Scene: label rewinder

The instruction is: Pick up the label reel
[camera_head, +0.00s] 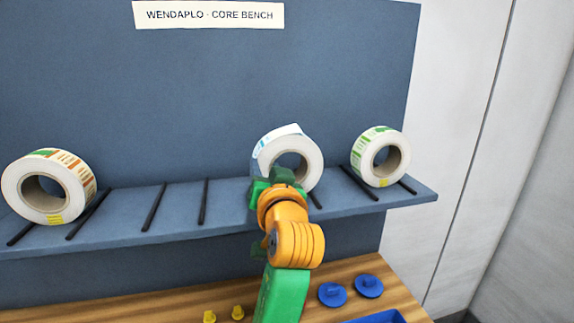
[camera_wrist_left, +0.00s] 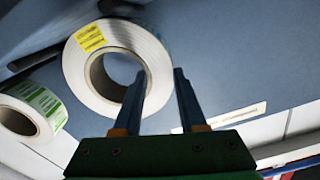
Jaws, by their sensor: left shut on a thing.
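A white label reel (camera_head: 295,152) with a grey core and some blue print stands on the shelf, in the middle of the head view. My left gripper (camera_head: 275,178) is at its lower left side, and its wrist covers part of the reel. In the left wrist view the reel (camera_wrist_left: 74,70) shows a yellow sticker. There my left gripper (camera_wrist_left: 160,75) has one finger over the reel's wall near the core hole and the other outside its rim. It is shut on this reel. Whether the reel touches the shelf is hidden. My right gripper is not in view.
A green-printed reel (camera_head: 366,150) stands close on the right, and an orange-printed reel (camera_head: 72,170) at the far left. Dark bars divide the blue shelf (camera_head: 180,225). Blue discs (camera_head: 332,294) and small yellow pieces (camera_head: 238,312) lie on the wooden bench (camera_head: 345,268).

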